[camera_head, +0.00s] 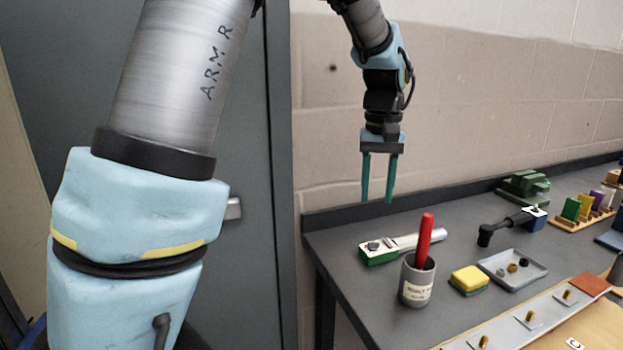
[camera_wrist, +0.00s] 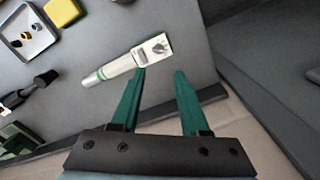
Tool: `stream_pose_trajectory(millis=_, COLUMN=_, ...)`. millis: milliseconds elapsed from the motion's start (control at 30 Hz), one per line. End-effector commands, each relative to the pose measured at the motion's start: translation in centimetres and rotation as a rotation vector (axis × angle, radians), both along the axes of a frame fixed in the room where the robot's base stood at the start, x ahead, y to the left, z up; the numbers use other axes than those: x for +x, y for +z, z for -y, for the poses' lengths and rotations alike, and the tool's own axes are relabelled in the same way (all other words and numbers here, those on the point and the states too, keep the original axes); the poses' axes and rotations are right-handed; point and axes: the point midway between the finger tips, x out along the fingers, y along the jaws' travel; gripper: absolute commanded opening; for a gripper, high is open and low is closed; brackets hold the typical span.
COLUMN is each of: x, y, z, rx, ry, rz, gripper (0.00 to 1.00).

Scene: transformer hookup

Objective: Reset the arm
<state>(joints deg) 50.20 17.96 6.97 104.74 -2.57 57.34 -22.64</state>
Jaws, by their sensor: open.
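My gripper (camera_head: 377,198) hangs from the arm with its two green fingers pointing down, above the back left part of the dark workbench (camera_head: 345,246). In the wrist view my gripper (camera_wrist: 159,74) has its fingers apart with nothing between them. A light-coloured tool with a green end (camera_head: 380,253) lies on the bench below. In the wrist view this tool (camera_wrist: 128,62) shows a dial and lies just beyond the left fingertip. From these views it appears apart from the fingers.
A grey cup (camera_head: 416,283) holds a red-handled tool (camera_head: 424,238). Near it are a yellow block (camera_head: 468,279), a grey tray of small parts (camera_head: 530,277), a black-handled tool (camera_head: 503,227) and a green device (camera_head: 523,186). A strip with pegs (camera_head: 500,325) lies in front. A wall stands behind.

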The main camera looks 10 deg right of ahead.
Motion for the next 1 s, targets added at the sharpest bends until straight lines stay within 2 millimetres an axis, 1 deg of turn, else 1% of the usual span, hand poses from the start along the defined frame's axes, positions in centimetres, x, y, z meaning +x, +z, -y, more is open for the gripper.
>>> stream_pose_trajectory(millis=67, x=0.5, y=-0.4, z=-1.6, rx=-0.003, ry=0.017, rz=0.001, gripper=0.45)
stream_pose_trajectory(millis=167, x=1.5, y=-1.4, z=-5.6, rx=-0.013, ry=0.051, rz=0.01, gripper=0.45)
stream_pose_trajectory(millis=200, x=1.9, y=-2.0, z=-7.7, rx=-0.019, ry=0.07, rz=0.017, gripper=0.45)
stream_pose_trajectory(millis=267, x=2.1, y=-3.0, z=-11.4, rx=-0.026, ry=0.098, rz=0.028, gripper=0.45)
stream_pose_trajectory(millis=300, x=2.1, y=-3.7, z=-13.8, rx=-0.03, ry=0.116, rz=0.037, gripper=0.45)
stream_pose_trajectory(millis=367, x=1.6, y=-4.7, z=-17.4, rx=-0.036, ry=0.142, rz=0.052, gripper=0.45)
stream_pose_trajectory(millis=400, x=1.2, y=-5.3, z=-19.6, rx=-0.037, ry=0.158, rz=0.063, gripper=0.45)
stream_pose_trajectory(millis=500, x=-0.5, y=-6.7, z=-24.2, rx=-0.04, ry=0.192, rz=0.09, gripper=0.45)
stream_pose_trajectory(millis=600, x=-2.3, y=-7.8, z=-27.5, rx=-0.037, ry=0.218, rz=0.11, gripper=0.45)
stream_pose_trajectory(millis=700, x=-3.6, y=-8.5, z=-29.5, rx=-0.035, ry=0.234, rz=0.125, gripper=0.45)
stream_pose_trajectory(millis=800, x=-4.3, y=-8.9, z=-30.4, rx=-0.033, ry=0.242, rz=0.133, gripper=0.45)
stream_pose_trajectory(millis=1000, x=-4.5, y=-9.0, z=-30.6, rx=-0.032, ry=0.24, rz=0.135, gripper=0.45)
